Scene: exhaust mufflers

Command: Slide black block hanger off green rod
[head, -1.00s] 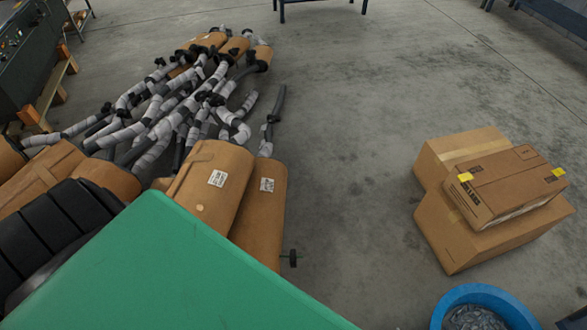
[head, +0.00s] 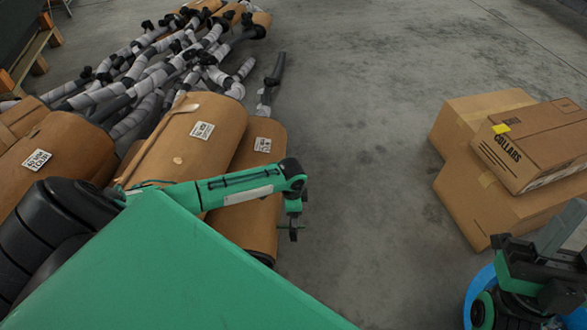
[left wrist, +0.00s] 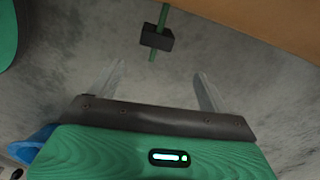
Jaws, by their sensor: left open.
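The black block hanger (left wrist: 157,40) sits on the thin green rod (left wrist: 162,18) in the left wrist view. A short end of the rod shows beyond the block. In the head view the block (head: 293,232) is small and dark, beside the lower end of a brown-wrapped muffler (head: 252,222). My left gripper (left wrist: 158,82) is open and empty, its two pale fingers apart, with the block ahead of them and not between them.
Stacked cardboard boxes (head: 500,165) stand on the right. More wrapped mufflers with tangled grey pipes (head: 150,90) fill the left. Bare concrete floor (head: 345,160) lies between the mufflers and the boxes.

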